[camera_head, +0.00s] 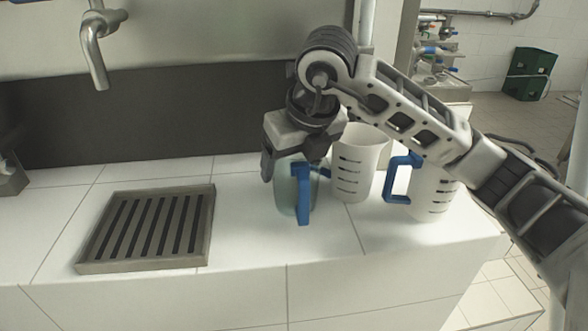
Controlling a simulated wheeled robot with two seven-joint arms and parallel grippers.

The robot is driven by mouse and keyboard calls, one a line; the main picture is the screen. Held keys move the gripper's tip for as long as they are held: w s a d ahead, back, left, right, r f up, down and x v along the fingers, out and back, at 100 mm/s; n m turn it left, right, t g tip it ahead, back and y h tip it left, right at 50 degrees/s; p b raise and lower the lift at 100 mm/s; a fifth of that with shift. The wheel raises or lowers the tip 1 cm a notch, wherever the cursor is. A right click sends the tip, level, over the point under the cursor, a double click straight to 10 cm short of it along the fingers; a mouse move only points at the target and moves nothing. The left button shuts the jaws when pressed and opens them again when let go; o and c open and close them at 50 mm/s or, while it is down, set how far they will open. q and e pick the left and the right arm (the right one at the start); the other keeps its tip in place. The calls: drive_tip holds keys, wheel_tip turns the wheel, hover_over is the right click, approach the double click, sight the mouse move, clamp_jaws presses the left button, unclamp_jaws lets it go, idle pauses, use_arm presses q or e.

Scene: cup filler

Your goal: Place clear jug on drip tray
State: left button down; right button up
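The clear jug (285,196), see-through and bluish with a blue handle, stands upright on the white tiled counter. My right gripper (295,166) comes down over its top from the right. One dark finger shows at the jug's left side; the other is largely hidden, and so is the jug's rim. I cannot tell whether the fingers grip the jug or stand open around it. The drip tray (146,264), a grey square frame with dark slots, lies empty on the counter left of the jug. My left gripper is not in view.
A white jug (352,176) with dark marks stands close right of the clear jug. Another white jug (432,196) with a blue handle stands farther right. A metal spout (95,62) hangs above the back left. The counter between tray and clear jug is free.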

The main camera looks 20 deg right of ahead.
drive_tip(key=shift+f, duration=0.25)
drive_tip(key=o, duration=0.7)
drive_tip(key=shift+r, duration=0.1)
